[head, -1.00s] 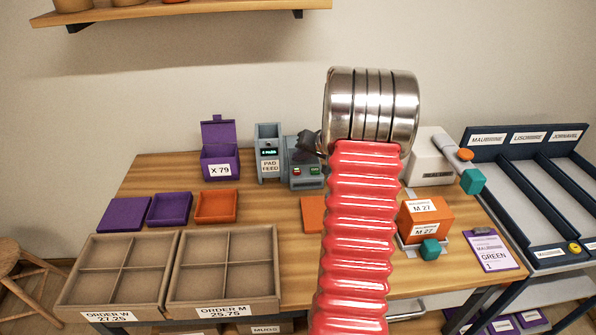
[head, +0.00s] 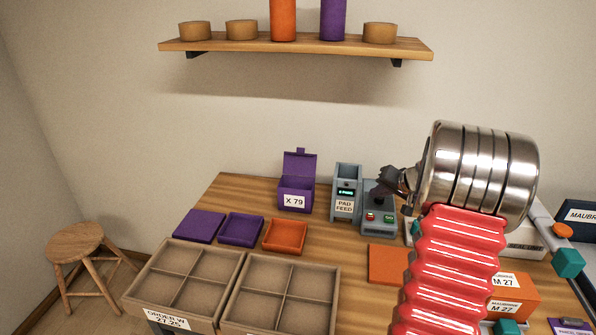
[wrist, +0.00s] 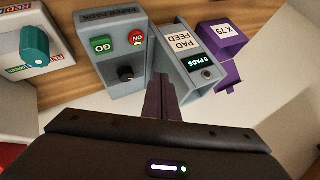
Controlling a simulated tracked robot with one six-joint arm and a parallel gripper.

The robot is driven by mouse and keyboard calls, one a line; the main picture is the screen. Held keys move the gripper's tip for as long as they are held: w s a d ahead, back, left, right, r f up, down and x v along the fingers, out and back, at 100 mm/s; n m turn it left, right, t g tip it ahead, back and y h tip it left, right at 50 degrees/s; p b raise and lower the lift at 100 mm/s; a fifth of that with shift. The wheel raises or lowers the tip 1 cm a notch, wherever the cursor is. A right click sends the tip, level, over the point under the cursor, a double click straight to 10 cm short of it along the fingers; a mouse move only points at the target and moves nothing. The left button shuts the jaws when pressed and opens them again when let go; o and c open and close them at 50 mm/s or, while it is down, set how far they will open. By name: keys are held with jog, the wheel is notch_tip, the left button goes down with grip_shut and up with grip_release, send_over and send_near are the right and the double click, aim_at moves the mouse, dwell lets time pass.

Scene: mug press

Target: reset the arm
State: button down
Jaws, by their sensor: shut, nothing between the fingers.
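My gripper (head: 388,178) is at the end of my red ribbed arm, high over the back of the bench. In the wrist view my gripper (wrist: 162,82) has its dark fingers together with nothing between them. Beyond the fingertips are the grey pad feed unit (wrist: 185,60) and a grey machine (wrist: 125,50) with a green GO button, a red button and a black knob. The head view shows the same pad feed (head: 345,195) and machine (head: 381,215); the gripper overlaps the machine's top there. I cannot tell any contact.
A purple open-lidded box (head: 296,194) labelled X 79 stands left of the pad feed. Two divided order trays (head: 232,290) fill the bench's front left. Purple and orange shallow trays (head: 285,237) lie behind them. A wall shelf (head: 300,47) hangs above. A stool (head: 75,250) stands at left.

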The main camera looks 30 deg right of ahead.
jog(key=s+a+f+g+y, duration=0.2)
jog(key=s+a+g, duration=0.35)
jog(key=a, duration=0.85)
jog(key=s+a+r+n, duration=0.3)
jog(key=s+a, duration=0.3)
jog(key=a, duration=0.4)
jog(key=s+a+r+n+t+h, duration=0.1)
jog(key=s+a+r+n, duration=0.2)
jog(key=a, duration=0.8)
jog(key=s+a+r+n+t, duration=0.1)
jog(key=s+a+r+n, duration=0.2)
jog(key=s+a+r, duration=0.4)
jog(key=s+a, duration=0.2)
jog(key=a, duration=0.2)
jog(key=shift+s+n, duration=0.2)
jog(key=shift+n, duration=0.2)
jog(key=shift+d, duration=0.1)
